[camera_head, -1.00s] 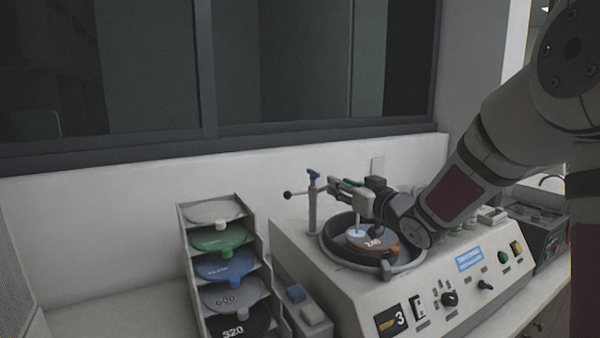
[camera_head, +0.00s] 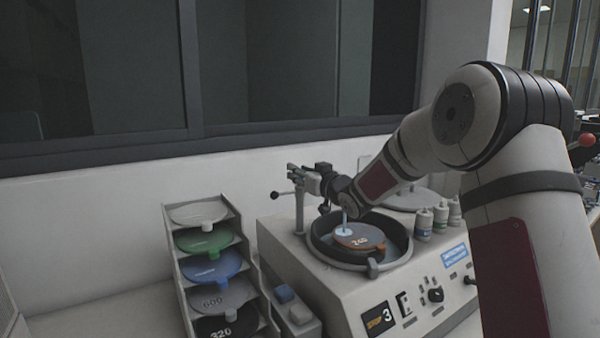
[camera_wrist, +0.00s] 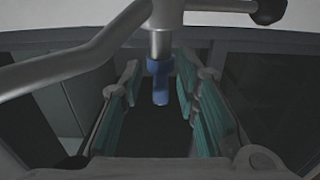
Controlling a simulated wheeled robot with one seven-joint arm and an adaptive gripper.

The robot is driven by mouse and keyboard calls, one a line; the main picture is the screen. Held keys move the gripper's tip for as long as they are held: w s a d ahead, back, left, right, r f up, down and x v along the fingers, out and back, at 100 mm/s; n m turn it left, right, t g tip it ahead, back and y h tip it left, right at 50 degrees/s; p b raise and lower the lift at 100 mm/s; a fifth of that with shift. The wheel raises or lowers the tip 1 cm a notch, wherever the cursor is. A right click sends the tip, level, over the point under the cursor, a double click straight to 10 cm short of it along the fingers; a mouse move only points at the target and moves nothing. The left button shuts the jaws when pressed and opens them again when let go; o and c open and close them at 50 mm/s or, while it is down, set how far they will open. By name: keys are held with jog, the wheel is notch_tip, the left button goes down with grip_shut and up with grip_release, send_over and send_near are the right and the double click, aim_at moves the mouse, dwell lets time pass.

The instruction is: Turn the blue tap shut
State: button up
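The blue tap handle (camera_wrist: 160,82) sits on a metal post in the wrist view, between my two teal-padded fingers. A gap shows on each side of it, so my gripper (camera_wrist: 160,108) is open around it without visibly touching. In the head view my gripper (camera_head: 300,176) is at the top of the grey tap post (camera_head: 299,215) and hides the blue handle. A pale blue stream (camera_head: 344,226) falls onto the brown 240 disc (camera_head: 366,240) in the machine's bowl.
A metal pipe (camera_wrist: 65,62) with a black knob (camera_wrist: 268,10) crosses near my fingers. The machine (camera_head: 330,295) stands under my arm. A rack of coloured discs (camera_head: 210,268) stands to its left. Several small bottles (camera_head: 440,215) stand right of the bowl. The wall is behind.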

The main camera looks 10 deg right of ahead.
jog(key=shift+w, duration=0.15)
jog(key=shift+a, duration=0.1)
grip_shut()
jog(key=shift+d+h+b, duration=0.2)
jog(key=shift+h+b, duration=0.1)
